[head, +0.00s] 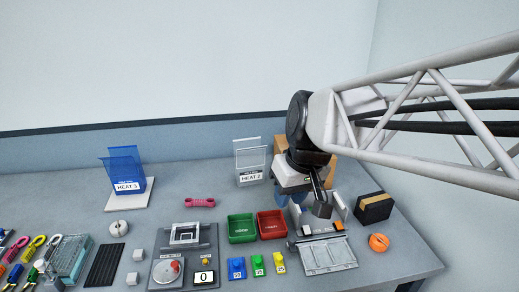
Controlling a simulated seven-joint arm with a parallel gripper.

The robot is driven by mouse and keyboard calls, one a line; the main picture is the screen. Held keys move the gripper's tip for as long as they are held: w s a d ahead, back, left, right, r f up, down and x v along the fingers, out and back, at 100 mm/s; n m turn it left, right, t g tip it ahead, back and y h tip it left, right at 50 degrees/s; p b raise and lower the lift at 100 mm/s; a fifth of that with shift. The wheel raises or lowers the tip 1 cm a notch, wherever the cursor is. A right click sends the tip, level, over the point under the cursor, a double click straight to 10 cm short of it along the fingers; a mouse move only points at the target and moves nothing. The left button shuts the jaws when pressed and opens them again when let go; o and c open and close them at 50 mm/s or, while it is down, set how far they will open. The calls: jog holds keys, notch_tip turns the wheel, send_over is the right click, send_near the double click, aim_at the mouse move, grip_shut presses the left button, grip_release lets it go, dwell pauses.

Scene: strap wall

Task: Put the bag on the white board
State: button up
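A blue upright open-topped item labelled HEAT-3 (123,168), which may be the bag, stands at the back left. Beneath it a flat white board (118,201) lies on the table. My gripper (290,202) is at the centre right, far from the board, pointing down above the table behind the red bin. Small blue parts show below its white body; I cannot tell if they are its fingers or something in it. The arm hides part of this area, and the finger gap does not show clearly.
A clear stand labelled HEAT-2 (250,160) is left of my gripper. A green bin (242,229) and a red bin (271,225) stand near it. A grey fixture (328,256), a black-and-tan block (374,208) and an orange ball (379,243) are at right. Pink cord (200,202) lies mid-table.

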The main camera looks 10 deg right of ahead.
jog(key=s+d+f+m+h, duration=0.2)
jog(key=s+d, duration=0.3)
jog(key=s, duration=0.4)
jog(key=shift+s+f+m+t, duration=0.3)
jog(key=shift+f+m, duration=0.2)
jog(key=shift+f, duration=0.1)
